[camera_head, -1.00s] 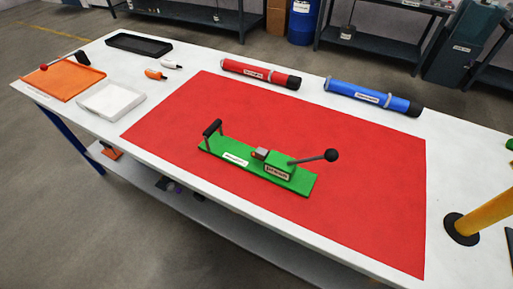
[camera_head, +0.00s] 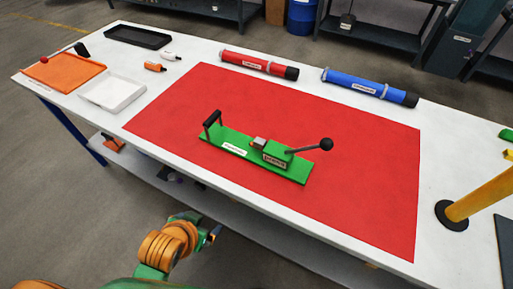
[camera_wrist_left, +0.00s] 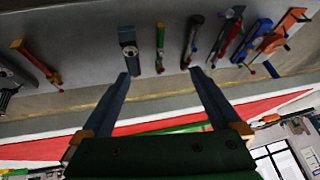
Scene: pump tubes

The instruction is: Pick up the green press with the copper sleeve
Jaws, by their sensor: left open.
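The green press (camera_head: 225,143) lies on the red mat (camera_head: 350,200) in the head view. It has a dark upright handle at its left end and a lever with a black ball at its right. A small grey-brown piece (camera_head: 259,142) sits at its middle; I cannot tell whether it is the copper sleeve. My left gripper (camera_head: 214,234) is low in front of the table's near edge, apart from the press. In the left wrist view its two fingers (camera_wrist_left: 160,74) are spread with nothing between them. My right gripper is not in view.
A red tube (camera_head: 258,63) and a blue tube (camera_head: 368,87) lie behind the mat. An orange tray (camera_head: 65,76), white tray (camera_head: 112,92) and black tray (camera_head: 138,37) are at left. A yellow post (camera_head: 480,195) stands at right. Several tools lie on the lower shelf (camera_wrist_left: 80,85).

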